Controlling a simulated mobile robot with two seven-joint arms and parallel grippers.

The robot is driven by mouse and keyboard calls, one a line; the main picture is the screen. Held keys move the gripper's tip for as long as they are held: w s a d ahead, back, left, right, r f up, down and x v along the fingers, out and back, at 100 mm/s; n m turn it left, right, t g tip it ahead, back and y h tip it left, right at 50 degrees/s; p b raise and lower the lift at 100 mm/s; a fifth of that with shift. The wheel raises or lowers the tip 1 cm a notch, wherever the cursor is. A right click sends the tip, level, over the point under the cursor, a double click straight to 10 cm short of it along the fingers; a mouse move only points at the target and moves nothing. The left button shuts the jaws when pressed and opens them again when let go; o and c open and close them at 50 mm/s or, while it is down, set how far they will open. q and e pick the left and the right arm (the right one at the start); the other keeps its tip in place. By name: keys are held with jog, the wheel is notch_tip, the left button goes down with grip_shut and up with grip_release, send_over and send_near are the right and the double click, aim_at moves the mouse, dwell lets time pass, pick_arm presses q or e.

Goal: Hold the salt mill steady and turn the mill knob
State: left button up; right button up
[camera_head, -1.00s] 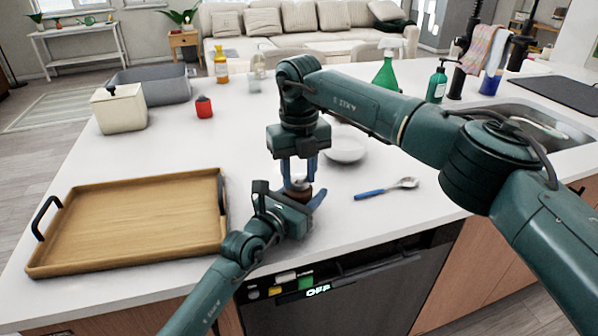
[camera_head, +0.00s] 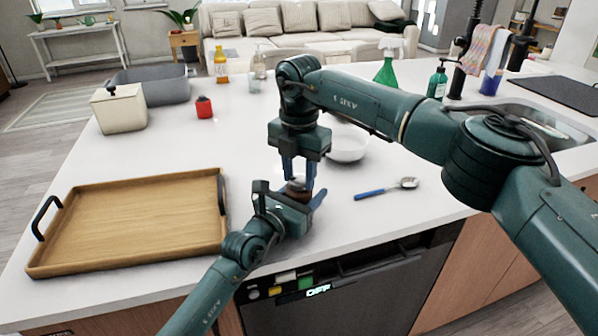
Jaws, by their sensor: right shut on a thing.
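The salt mill (camera_head: 297,194) stands near the front edge of the counter. Only a small brown part of it shows between my two grippers. My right gripper (camera_head: 298,179) points straight down from above, its blue fingers shut on the top of the mill, where the knob is; the knob itself is mostly hidden. My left gripper (camera_head: 304,197) reaches in low from the front left, at the mill's lower part. One blue finger shows on the mill's right side. The other finger is hidden, and I cannot see whether they touch the mill.
A wooden tray (camera_head: 68,258) lies at left. A white bowl (camera_head: 349,150) stands just behind my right gripper, and a blue-handled spoon (camera_head: 375,193) lies to the right. A red jar (camera_head: 204,108), a cream canister (camera_head: 118,112) and several bottles stand farther back.

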jog(key=m, duration=0.4)
jog(key=shift+m, duration=0.3)
jog(key=m, duration=0.4)
jog(key=shift+m, duration=0.3)
jog(key=m, duration=0.4)
pick_arm(q)
jog(key=shift+f, duration=0.1)
pick_arm(e)
jog(key=shift+m, duration=1.9)
jog(key=o, duration=1)
